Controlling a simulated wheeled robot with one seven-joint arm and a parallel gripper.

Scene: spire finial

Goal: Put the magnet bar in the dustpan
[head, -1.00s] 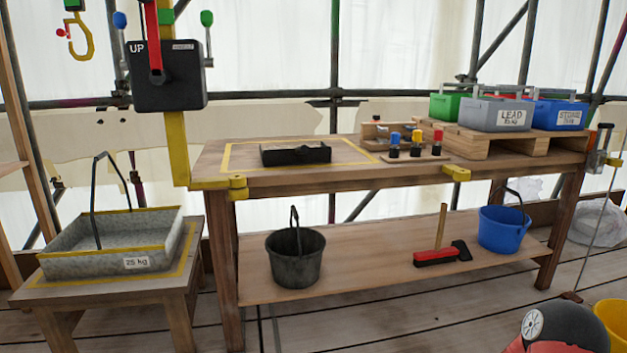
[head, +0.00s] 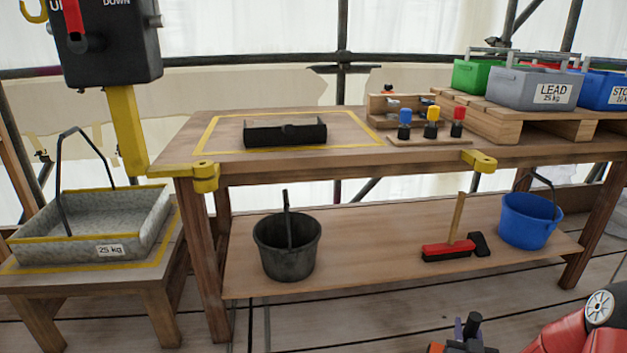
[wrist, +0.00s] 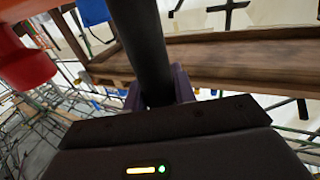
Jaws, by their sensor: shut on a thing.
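My gripper (wrist: 158,92) is shut on a dark, round bar (wrist: 143,40), which I take to be the magnet bar. In the wrist view the bar runs up and out of the frame between the two fingers; its far end is hidden. In the head view part of my gripper (head: 466,335) shows low at the bottom edge, in front of the bench and well below its top. A low black open tray-like thing (head: 285,135), possibly the dustpan, lies on the bench top inside a yellow outline. It is apart from my gripper.
The wooden bench (head: 350,165) has a lower shelf with a black bucket (head: 287,248), a red-and-black brush-like tool (head: 450,250) and a blue bucket (head: 530,218). Coloured knobs (head: 431,125) and a pallet with weight boxes (head: 530,88) stand right. A grey tray (head: 95,225) stands left.

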